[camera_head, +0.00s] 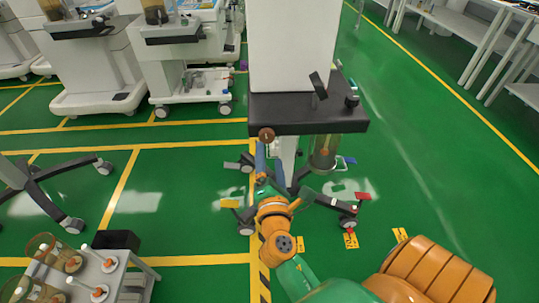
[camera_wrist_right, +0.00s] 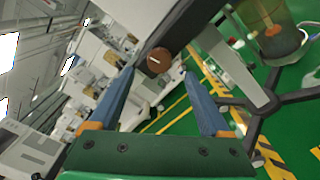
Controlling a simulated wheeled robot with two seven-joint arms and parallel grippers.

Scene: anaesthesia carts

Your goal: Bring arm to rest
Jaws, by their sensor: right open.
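My right arm reaches forward from the bottom of the head view. Its gripper (camera_head: 268,162) is open, with its blue fingers just below the front left of a cart's black shelf (camera_head: 310,122). In the right wrist view the gripper (camera_wrist_right: 158,80) is open and nothing is between its fingers. A round brown knob (camera_head: 266,134) at the shelf's front edge lies just past the fingertips; it also shows in the right wrist view (camera_wrist_right: 159,60). I cannot tell whether a fingertip touches it. My left gripper is not in view.
A clear canister (camera_head: 323,158) hangs below the shelf. The cart's wheeled base (camera_head: 348,224) spreads around my forearm. A small stand with jars (camera_head: 95,275) is at lower left. White carts (camera_head: 185,70) stand at back left. Green floor is clear to the right.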

